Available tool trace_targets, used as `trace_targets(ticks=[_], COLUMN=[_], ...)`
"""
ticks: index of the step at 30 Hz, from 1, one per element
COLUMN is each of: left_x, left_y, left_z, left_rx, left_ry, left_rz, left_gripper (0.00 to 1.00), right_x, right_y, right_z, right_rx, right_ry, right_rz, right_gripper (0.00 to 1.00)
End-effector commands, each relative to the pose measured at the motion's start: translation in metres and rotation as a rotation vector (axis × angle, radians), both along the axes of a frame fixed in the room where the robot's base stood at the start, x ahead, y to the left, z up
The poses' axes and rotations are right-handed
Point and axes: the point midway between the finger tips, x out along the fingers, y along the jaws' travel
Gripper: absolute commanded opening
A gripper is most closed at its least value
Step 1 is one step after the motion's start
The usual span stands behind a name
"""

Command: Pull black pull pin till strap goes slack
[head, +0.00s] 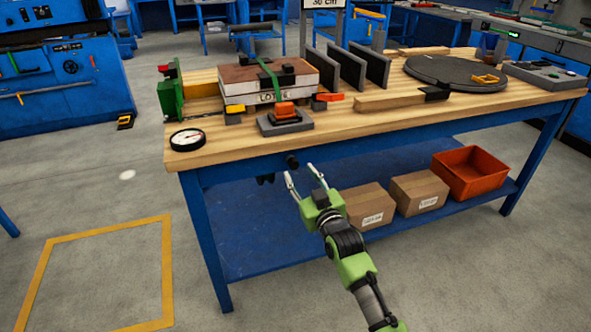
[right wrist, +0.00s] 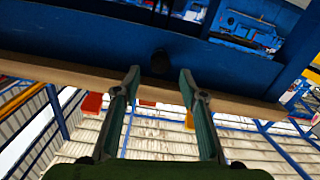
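The black pull pin (head: 292,161) sticks out of the blue rail under the table's front edge. In the right wrist view the dark round pin end (right wrist: 159,62) lies between and just beyond the fingertips. My right gripper (head: 301,174) is open and empty, just in front of and below the pin; its spread fingers also show in the right wrist view (right wrist: 160,75). Contact with the pin cannot be told. A green strap (head: 267,75) runs over a stack of panels (head: 250,88) on the table. My left gripper is not in view.
An orange-handled block (head: 284,112) and a round gauge (head: 188,139) sit near the front edge of the wooden tabletop (head: 350,124). Cardboard boxes (head: 368,204) and a red bin (head: 469,172) stand on the lower shelf. The floor in front is clear.

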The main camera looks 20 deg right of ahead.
Motion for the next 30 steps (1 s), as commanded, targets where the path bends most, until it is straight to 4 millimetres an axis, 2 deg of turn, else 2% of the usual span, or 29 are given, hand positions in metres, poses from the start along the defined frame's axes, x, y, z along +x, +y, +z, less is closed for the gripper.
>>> trace_targets(ticks=[3,9,20,21,25,30], left_x=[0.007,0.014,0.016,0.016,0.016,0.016], left_y=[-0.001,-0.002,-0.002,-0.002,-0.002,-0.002], left_z=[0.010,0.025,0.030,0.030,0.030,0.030], left_rx=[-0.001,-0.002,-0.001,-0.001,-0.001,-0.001], left_ry=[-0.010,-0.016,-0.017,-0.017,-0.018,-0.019], left_rz=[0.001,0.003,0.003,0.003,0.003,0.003], left_gripper=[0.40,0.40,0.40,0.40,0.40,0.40], right_x=[0.023,0.045,0.050,0.050,0.050,0.050], right_y=[0.002,0.003,0.003,0.003,0.003,0.003], right_z=[-0.001,-0.001,-0.001,-0.001,-0.001,-0.001], right_rx=[0.000,-0.001,-0.001,-0.001,-0.001,0.000], right_ry=[-0.001,-0.001,0.000,0.000,0.001,0.001], right_rz=[0.000,0.001,0.001,0.001,0.001,0.001], right_gripper=[0.39,0.39,0.39,0.36,0.02,0.00])
